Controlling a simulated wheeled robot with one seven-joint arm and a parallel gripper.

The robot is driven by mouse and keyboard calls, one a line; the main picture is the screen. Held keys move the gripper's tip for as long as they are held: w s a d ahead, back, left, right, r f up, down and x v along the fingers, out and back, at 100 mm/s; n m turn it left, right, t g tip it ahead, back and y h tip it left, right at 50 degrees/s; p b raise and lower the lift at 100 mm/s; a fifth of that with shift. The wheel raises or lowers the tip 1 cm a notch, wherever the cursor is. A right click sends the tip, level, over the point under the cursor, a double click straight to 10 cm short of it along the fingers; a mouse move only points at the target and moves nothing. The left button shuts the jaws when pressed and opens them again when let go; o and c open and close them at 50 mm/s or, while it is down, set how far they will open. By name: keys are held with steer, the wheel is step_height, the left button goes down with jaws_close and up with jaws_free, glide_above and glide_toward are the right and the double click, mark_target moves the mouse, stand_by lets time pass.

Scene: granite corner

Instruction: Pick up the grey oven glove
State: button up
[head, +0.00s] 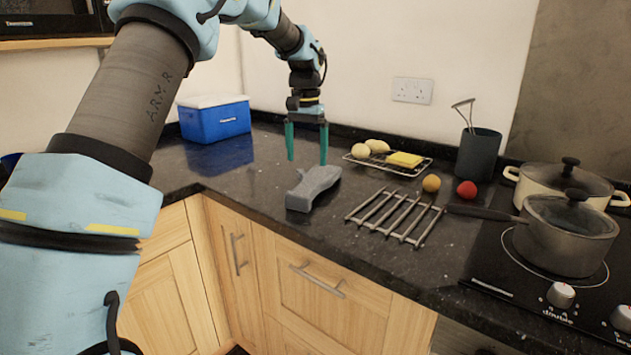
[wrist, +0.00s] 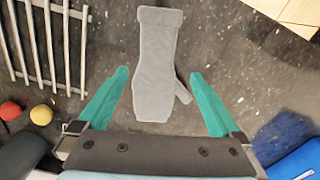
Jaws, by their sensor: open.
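The grey oven glove (head: 313,187) lies on the dark granite worktop near its front edge, left of the metal rack. In the wrist view the grey oven glove (wrist: 157,65) lies flat with its thumb to the right, between and beyond the fingertips. My gripper (head: 307,160) points down above the worktop, just behind the glove in the head view. Its two teal fingers are apart with nothing between them; they also show in the wrist view (wrist: 158,72). The gripper appears to be above the glove and not touching it.
A metal bar rack (head: 395,218) stands right of the glove. Behind are a wire tray (head: 415,171) with a yellow block, an orange ball (head: 431,183), a red ball (head: 467,189) and a utensil pot (head: 478,155). A blue cool box (head: 214,120) stands left; pans (head: 567,240) stand right.

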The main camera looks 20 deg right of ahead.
mark_target(308, 185)
step_height(308, 185, down, 4)
steer(key=shift+p, duration=0.3)
steer(key=shift+s+d+f+p, duration=0.15)
steer(key=shift+f+p, duration=0.4)
steer(key=shift+f, duration=0.8)
steer(key=shift+s+a+f+p, duration=0.1)
steer(key=shift+f+p, duration=0.4)
steer(key=shift+f, duration=0.8)
jaws_close()
step_height(308, 185, up, 10)
steer(key=shift+r+b, duration=0.1)
steer(key=shift+b, duration=1.15)
